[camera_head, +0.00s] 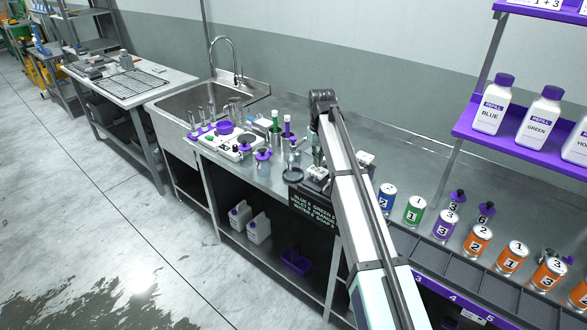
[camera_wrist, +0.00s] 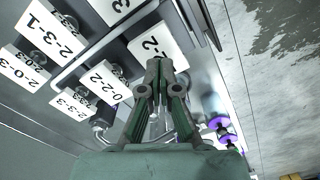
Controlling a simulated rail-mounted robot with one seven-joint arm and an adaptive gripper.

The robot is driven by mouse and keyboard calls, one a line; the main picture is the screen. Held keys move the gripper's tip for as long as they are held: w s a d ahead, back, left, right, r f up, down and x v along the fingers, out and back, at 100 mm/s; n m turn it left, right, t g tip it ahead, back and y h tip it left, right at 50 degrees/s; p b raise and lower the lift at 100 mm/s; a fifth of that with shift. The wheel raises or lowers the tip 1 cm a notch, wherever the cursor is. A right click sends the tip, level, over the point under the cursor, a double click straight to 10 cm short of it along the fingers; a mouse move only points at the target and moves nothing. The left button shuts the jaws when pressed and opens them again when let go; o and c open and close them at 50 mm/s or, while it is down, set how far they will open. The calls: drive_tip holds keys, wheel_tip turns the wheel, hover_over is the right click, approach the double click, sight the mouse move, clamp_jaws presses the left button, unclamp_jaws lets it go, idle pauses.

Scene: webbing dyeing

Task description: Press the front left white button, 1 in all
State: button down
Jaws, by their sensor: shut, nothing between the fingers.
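I cannot make out a front left white button in either view. A white device (camera_head: 232,150) with a purple round top and small dark and green marks stands on the steel bench, left of my arm. In the wrist view, my gripper (camera_wrist: 157,66) has its fingertips together and holds nothing. White number cards (camera_wrist: 112,82), marked with figures such as 0-2-2 and 2-3-1, lie around and left of the fingertips. The fingers partly cover a card ending in 2-2. I cannot tell whether the tips touch it. In the head view, my arm hides much of this spot.
Glass bottles with purple caps (camera_head: 263,163) stand near the bench's front edge. A black sign (camera_head: 312,208) hangs below that edge. Numbered cans (camera_head: 414,209) stand to the right, and a sink (camera_head: 205,100) is at the left. The floor in front is clear.

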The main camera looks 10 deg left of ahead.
sight(318, 170)
drive_tip(key=shift+f, duration=0.2)
idle(0.6)
drive_tip(key=shift+f+b, duration=0.5)
drive_tip(key=shift+f, duration=1.15)
drive_tip(key=shift+r, duration=0.1)
drive_tip(key=shift+r+p, duration=1.1)
drive_tip(key=shift+r, duration=0.65)
wheel_tip(318, 170, up, 6)
drive_tip(key=p, duration=0.3)
